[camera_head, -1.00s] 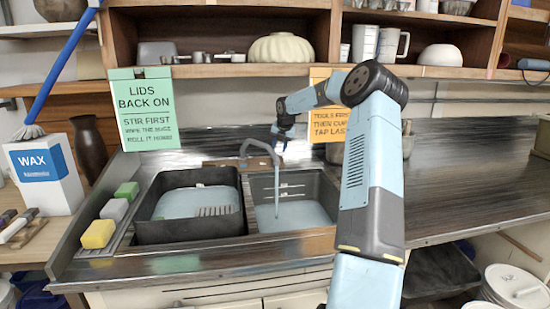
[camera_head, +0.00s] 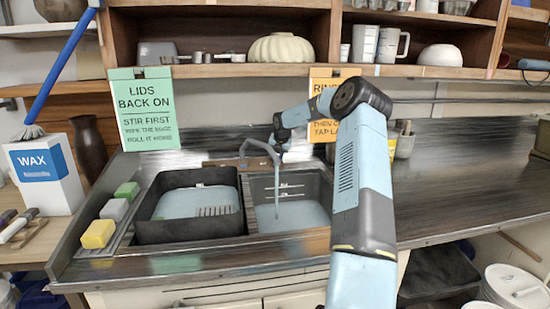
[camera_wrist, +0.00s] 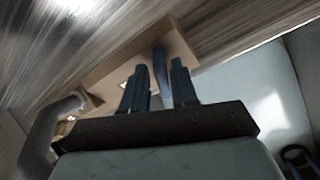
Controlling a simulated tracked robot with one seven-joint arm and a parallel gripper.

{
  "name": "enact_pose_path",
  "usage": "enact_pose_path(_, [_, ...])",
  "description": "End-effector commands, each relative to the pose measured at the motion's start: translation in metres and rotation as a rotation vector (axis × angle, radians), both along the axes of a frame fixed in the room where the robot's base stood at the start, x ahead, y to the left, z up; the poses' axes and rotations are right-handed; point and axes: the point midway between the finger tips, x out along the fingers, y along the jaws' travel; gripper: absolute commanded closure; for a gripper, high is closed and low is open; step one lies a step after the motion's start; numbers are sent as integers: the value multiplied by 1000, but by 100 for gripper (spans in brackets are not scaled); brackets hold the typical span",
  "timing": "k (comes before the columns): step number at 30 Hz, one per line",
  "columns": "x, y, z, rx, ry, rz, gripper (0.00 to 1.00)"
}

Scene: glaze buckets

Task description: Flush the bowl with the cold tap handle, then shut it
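The curved grey tap (camera_head: 260,148) stands behind the sink, and a stream of water (camera_head: 277,185) falls from it into the right basin (camera_head: 318,188). In the wrist view the tap's grey pipe (camera_wrist: 42,135) is at the left. A blue upright handle (camera_wrist: 160,72) stands on a tan block (camera_wrist: 120,80). My gripper (camera_wrist: 160,80) has its two dark fingers apart, with the blue handle showing between their tips. I cannot tell whether they touch it. In the head view my gripper (camera_head: 281,142) is just right of the tap and small.
The left basin (camera_head: 190,230) holds a pale liquid and a ribbed piece. Yellow, grey and green sponges (camera_head: 98,234) lie along the left edge. An orange sign (camera_head: 325,75) hangs behind my arm. Pots (camera_head: 403,145) stand right of my arm; the right counter (camera_head: 465,180) is largely clear.

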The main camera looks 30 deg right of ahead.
Motion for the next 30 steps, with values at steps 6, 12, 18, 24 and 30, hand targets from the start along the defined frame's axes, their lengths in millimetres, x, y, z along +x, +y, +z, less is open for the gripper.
enact_pose_path(6, [0, 0, 0, 0, 0, 0, 93])
enact_pose_path(12, [0, 1, 0, 1, -1, 0, 100])
enact_pose_path(18, [1, 2, 1, -20, 5, 32, 100])
enact_pose_path(24, [3, 5, 1, -148, 40, 214, 100])
enact_pose_path(30, [3, 7, 2, -244, 67, 348, 100])
